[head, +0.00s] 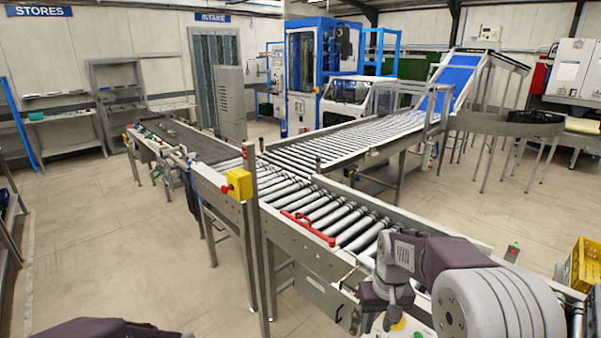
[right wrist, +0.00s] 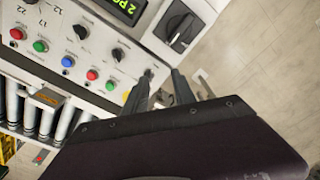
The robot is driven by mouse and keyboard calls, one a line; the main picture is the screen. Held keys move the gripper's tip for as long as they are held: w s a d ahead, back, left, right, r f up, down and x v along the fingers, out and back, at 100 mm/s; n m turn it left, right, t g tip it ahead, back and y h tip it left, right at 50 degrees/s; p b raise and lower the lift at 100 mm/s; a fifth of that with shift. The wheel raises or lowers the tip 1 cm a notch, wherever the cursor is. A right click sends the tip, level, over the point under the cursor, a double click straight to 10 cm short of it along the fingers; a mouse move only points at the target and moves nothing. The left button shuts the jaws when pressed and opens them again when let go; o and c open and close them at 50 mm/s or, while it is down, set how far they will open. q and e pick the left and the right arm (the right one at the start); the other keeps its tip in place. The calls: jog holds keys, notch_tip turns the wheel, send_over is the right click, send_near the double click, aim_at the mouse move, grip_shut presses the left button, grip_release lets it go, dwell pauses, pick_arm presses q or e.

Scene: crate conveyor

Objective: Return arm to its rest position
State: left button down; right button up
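My right arm comes in from the bottom right of the head view. Its gripper (head: 388,318) points down over a control panel (head: 414,324) at the near side of the roller conveyor. In the right wrist view, the right gripper (right wrist: 163,76) has two dark fingers with a narrow gap between them and nothing visible in it. The fingers are in front of the control panel (right wrist: 110,62), which has coloured buttons, black knobs and a lit green display. I cannot tell whether the fingertips touch it. Only a dark part of my left arm shows at the bottom left; its gripper is out of view.
A roller conveyor (head: 330,207) with a red handle (head: 307,228) runs beside the right arm. A yellow box with a red button (head: 237,184) stands at its left corner. A yellow crate (head: 583,265) is at the far right. The floor at left is clear.

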jog(key=s+a+f, duration=0.1)
jog(key=s+f, duration=0.2)
jog(key=s, duration=0.4)
jog(key=s+a+f, duration=0.1)
jog(key=s+f, duration=0.2)
jog(key=s, duration=0.4)
jog(key=shift+s+f+t, duration=0.3)
jog(key=shift+s+f, duration=0.1)
